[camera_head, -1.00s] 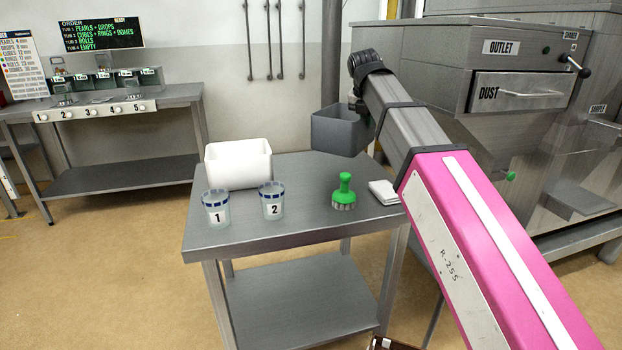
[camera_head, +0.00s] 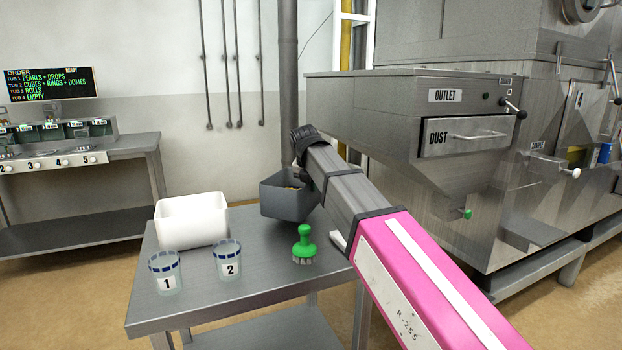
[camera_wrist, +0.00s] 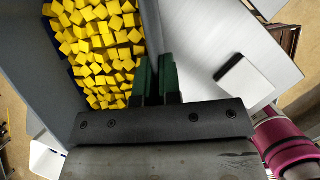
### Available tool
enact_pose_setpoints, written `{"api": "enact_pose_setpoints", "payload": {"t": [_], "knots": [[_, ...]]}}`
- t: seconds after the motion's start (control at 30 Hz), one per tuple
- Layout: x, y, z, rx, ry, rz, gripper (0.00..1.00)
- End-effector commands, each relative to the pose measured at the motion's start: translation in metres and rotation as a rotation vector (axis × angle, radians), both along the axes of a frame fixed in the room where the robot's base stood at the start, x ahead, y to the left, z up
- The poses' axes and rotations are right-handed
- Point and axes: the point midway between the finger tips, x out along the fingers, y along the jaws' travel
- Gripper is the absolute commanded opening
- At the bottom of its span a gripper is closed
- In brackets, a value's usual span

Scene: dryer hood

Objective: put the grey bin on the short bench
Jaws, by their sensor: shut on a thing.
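The grey bin (camera_head: 287,199) is at the back right of the short bench (camera_head: 225,287), beside the white bin. In the wrist view the grey bin (camera_wrist: 27,60) holds many yellow cubes (camera_wrist: 100,45). My gripper (camera_wrist: 155,75) is shut on the bin's wall, its green fingers on either side of the rim. In the head view my gripper is mostly hidden behind my arm. The bin appears upright over the bench top; I cannot tell whether its base touches the top.
A white bin (camera_head: 191,220), tub 1 (camera_head: 165,273), tub 2 (camera_head: 228,260) and a green brush (camera_head: 304,246) stand on the bench. A white folded item (camera_wrist: 245,83) lies near my gripper. The dryer's dust drawer (camera_head: 465,137) is to the right.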

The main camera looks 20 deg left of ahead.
Motion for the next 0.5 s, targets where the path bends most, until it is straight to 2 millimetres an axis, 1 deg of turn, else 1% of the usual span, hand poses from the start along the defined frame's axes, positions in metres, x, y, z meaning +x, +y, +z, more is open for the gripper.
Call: {"api": "enact_pose_setpoints", "payload": {"t": [0.13, 0.37, 0.5], "knots": [[0.0, 0.0, -0.009, 0.001, -0.001, -0.001, 0.0], [0.0, 0.0, -0.034, 0.001, -0.001, -0.001, 0.0], [0.0, 0.0, -0.037, 0.001, -0.001, -0.001, 0.0]]}}
